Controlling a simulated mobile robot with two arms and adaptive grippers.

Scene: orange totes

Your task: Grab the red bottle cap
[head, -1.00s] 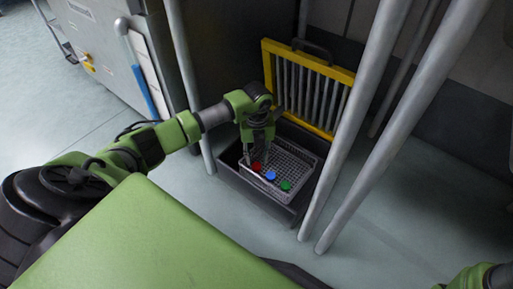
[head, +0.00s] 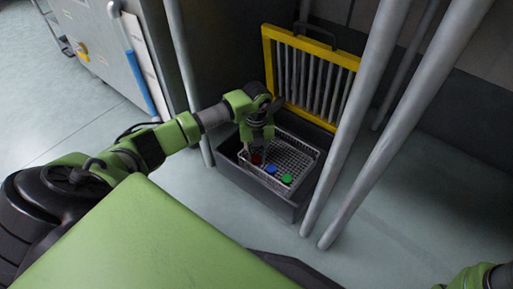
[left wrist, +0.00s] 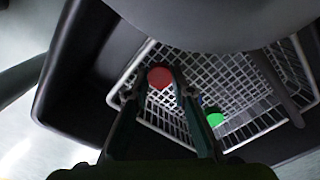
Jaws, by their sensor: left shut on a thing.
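The red bottle cap (head: 256,158) is at the left end of a white wire basket (head: 312,160), with my left gripper (head: 255,154) directly over it. In the left wrist view the red cap (left wrist: 159,77) sits between the tips of the two dark fingers (left wrist: 160,82), and the gripper is shut on it. The cap is still low in the basket; I cannot tell whether it is clear of the mesh. My right gripper is out of view.
A blue cap (head: 271,169) and a green cap (head: 287,178) lie beside it in the basket. The basket sits in a dark bin (head: 262,192). A yellow-framed grate (head: 354,62) stands behind, and grey poles (head: 350,150) rise close on the right.

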